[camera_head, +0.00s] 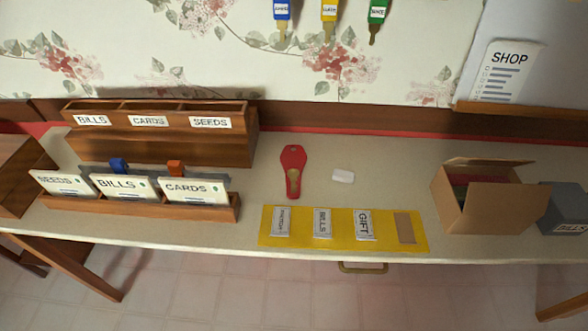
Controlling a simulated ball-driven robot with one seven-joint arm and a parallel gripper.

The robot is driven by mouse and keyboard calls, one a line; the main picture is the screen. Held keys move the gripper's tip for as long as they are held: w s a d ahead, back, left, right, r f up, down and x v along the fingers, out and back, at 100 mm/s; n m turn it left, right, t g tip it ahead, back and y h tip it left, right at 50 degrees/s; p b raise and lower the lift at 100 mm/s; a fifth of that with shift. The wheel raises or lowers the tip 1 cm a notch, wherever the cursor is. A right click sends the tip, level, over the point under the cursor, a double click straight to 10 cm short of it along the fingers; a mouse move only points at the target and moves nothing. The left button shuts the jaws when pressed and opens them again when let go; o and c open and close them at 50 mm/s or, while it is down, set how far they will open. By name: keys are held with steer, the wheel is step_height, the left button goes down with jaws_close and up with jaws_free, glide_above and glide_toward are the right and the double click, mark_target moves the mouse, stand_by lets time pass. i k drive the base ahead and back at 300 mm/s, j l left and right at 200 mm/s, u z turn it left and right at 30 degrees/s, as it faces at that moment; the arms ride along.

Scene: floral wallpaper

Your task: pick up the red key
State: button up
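The red key (293,166) lies on the pale tabletop near the middle, behind the yellow mat. It has a rounded red head at the back and a brownish-gold part toward the front. A small white tag or block (343,176) lies just right of it, apart from it. My gripper is not in view, and nothing touches the key.
A yellow mat (393,247) with labelled tiles lies in front. Left stand a wooden sorter (161,148) and a card rack (137,211). Right are an open cardboard box (508,209) and a grey box (565,213). Blue, yellow and green keys (376,14) hang on the wall.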

mark_target(293, 163)
steer(key=i+u, duration=0.2)
steer(key=u, duration=0.2)
steer(key=i+u, duration=0.2)
steer(key=u, duration=0.15)
steer(key=i+l+u, duration=0.15)
steer(key=u, duration=0.25)
steer(key=i+l, duration=0.05)
